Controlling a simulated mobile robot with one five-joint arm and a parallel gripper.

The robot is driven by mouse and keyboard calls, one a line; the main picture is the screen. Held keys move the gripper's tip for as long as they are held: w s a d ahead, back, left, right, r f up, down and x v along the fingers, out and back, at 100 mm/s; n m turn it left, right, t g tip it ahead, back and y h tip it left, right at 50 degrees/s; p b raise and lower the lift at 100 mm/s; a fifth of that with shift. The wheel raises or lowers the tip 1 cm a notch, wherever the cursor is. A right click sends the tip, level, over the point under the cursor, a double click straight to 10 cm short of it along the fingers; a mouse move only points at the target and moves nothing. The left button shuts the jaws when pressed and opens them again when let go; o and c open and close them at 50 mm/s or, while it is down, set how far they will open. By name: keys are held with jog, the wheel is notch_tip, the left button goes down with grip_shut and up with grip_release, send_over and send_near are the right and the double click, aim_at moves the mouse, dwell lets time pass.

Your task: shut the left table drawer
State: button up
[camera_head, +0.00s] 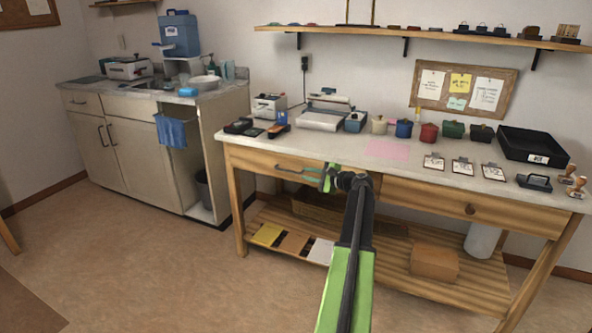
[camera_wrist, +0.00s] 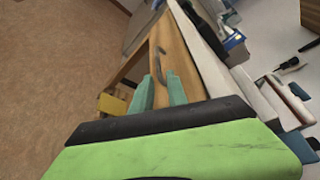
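The wooden table's left drawer (camera_head: 262,163) is at the left of the table front, under the white top. Its dark curved handle (camera_head: 289,171) also shows in the wrist view (camera_wrist: 163,64). I cannot tell from these views whether the drawer front stands out from the table or sits flush. My gripper (camera_head: 314,176) is just right of the handle in the head view. In the wrist view its two teal fingers (camera_wrist: 160,82) are apart, with nothing between them, and point toward the drawer front near the handle. Contact with the drawer is not clear.
The table top (camera_head: 340,152) carries office devices, pots and a black tray (camera_head: 532,146). A right drawer (camera_head: 490,211) with a round knob is beyond my arm. The lower shelf (camera_head: 385,262) holds a cardboard box (camera_head: 434,262). The floor (camera_head: 150,250) at left is clear.

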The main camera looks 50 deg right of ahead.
jog(key=v, duration=0.6)
jog(key=shift+p, duration=0.45)
